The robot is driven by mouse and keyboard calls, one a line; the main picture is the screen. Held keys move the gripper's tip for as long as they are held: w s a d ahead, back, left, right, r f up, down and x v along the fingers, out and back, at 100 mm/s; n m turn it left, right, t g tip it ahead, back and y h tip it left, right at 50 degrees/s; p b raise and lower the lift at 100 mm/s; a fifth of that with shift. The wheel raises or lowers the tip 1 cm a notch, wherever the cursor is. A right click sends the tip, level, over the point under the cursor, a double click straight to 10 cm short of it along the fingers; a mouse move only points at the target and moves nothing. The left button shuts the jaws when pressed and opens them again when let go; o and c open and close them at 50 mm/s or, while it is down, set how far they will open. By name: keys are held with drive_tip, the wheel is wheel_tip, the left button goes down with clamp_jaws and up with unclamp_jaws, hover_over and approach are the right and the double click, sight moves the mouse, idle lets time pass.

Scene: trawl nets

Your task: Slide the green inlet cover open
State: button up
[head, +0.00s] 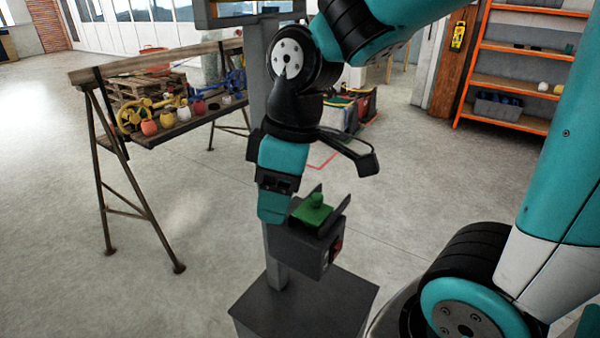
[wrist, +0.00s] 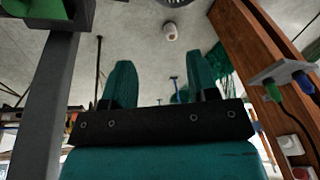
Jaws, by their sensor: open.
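The green inlet cover (head: 313,209) has a raised knob and lies on top of a dark grey box (head: 296,250), between two upright grey plates. A green piece, seemingly the same cover (wrist: 32,8), is cut off at the top left of the wrist view. My gripper (head: 272,212) points down just left of the cover in the head view and hides part of the box's left side. In the wrist view my gripper (wrist: 160,82) has its two teal fingers apart with nothing between them. I cannot tell whether a finger touches the box.
The box is on a grey post (head: 276,268) above a dark pedestal (head: 305,308). A trestle table (head: 190,122) with floats and yellow gear stands at the left. Orange shelves (head: 520,52) stand at the back right. The floor between is mostly clear.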

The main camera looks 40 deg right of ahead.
drive_tip(key=w+d+r+n+h+p, duration=0.2)
drive_tip(key=w+d+r+p, duration=0.3)
drive_tip(key=d, duration=0.3)
drive_tip(key=r+n+p, duration=0.1)
drive_tip(key=n, duration=0.1)
hover_over(317, 195)
drive_tip(key=shift+g+h, duration=0.3)
wheel_tip(317, 195, down, 18)
drive_tip(key=shift+r+p, duration=0.2)
drive_tip(key=shift+p, duration=1)
clamp_jaws()
